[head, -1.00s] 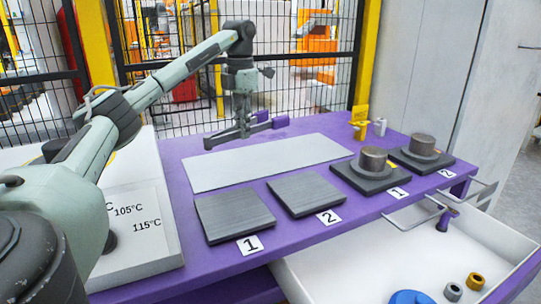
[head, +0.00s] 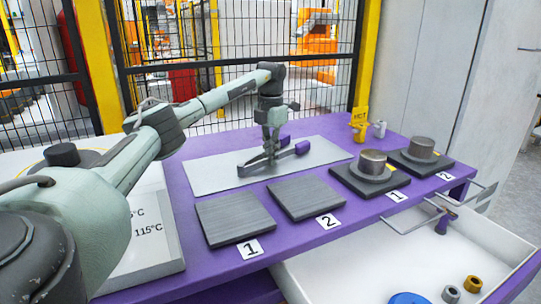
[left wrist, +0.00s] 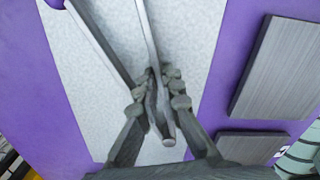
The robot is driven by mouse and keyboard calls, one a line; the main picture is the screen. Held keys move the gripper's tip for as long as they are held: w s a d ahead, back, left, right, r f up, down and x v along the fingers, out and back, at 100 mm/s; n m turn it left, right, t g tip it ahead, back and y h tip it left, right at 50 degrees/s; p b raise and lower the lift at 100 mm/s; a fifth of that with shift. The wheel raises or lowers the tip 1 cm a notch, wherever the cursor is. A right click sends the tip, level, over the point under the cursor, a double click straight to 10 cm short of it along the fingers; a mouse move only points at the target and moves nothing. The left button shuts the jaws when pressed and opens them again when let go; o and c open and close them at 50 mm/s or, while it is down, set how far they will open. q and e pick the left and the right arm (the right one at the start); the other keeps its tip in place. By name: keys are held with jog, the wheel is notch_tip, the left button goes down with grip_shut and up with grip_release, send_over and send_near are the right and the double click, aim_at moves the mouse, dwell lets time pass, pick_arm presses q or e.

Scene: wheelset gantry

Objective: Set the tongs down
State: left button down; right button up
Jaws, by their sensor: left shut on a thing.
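The tongs (head: 258,164) are grey with purple handle grips and lie over the light grey mat (head: 215,180) on the purple table. My left gripper (head: 270,150) is shut on them from above, near their middle. In the left wrist view the tongs (left wrist: 147,35) run up between the fingers of my left gripper (left wrist: 160,90), with the mat (left wrist: 110,60) behind them. They look level and close to the mat; I cannot tell whether they touch it. My right gripper is out of view.
Two dark square plates (head: 235,218) (head: 305,197) lie in front of the mat. Two pads with metal cylinders (head: 373,163) (head: 421,148) stand to the right. A yellow tag stand (head: 360,122) is behind them. An open white drawer (head: 380,265) juts out in front.

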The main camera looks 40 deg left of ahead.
pick_arm(q)
jog(key=shift+f, duration=0.1)
jog(key=c, duration=1.7)
grip_release()
notch_tip(320, 180, up, 12)
